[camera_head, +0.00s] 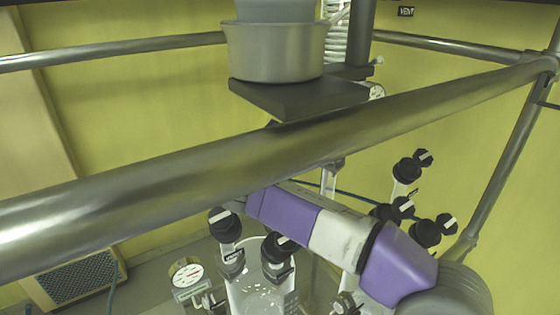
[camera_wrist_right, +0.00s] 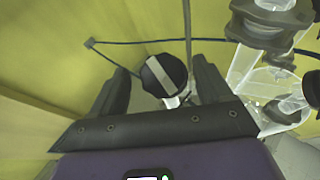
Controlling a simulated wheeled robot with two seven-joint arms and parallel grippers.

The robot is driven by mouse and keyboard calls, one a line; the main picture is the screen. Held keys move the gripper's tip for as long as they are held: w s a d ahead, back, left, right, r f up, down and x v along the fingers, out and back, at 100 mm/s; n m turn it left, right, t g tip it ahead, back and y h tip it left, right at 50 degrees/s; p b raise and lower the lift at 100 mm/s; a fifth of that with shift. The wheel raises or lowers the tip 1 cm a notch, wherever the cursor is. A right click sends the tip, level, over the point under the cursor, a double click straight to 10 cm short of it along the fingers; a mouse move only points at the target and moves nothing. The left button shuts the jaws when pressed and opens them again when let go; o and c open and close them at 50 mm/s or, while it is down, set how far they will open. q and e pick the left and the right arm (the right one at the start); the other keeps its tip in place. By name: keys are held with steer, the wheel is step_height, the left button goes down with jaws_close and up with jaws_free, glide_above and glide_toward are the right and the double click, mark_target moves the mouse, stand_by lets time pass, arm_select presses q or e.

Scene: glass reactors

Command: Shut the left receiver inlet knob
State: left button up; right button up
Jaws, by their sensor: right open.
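In the right wrist view a round black knob (camera_wrist_right: 163,75) with a pale grey bar across its face sits between the two fingers of my right gripper (camera_wrist_right: 161,80). The fingers are open, one on each side of the knob, with a gap on the right; contact on the left is unclear. In the head view my purple and white right arm reaches in from the lower right, and its fingers are hidden. Two black knobs, one on the left (camera_head: 222,222) and one nearer the middle (camera_head: 280,245), top a glass vessel (camera_head: 262,285). I cannot tell which knob the wrist view shows. My left gripper is out of view.
A thick metal rail (camera_head: 150,205) crosses the head view above my arm. More black-knobbed valves (camera_head: 408,170) stand at the right. A pressure gauge (camera_head: 186,272) is at the lower left. A grey pot (camera_head: 275,50) sits on a dark plate above. Glassware (camera_wrist_right: 275,95) stands right of the fingers.

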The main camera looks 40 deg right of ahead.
steer(key=shift+x, duration=1.6)
steer(key=shift+s+d, duration=0.1)
steer(key=shift+s, duration=0.05)
steer(key=shift+c, duration=0.4)
steer(key=c, duration=0.9)
steer(key=shift+m+g, duration=0.3)
steer(key=shift+m, duration=0.1)
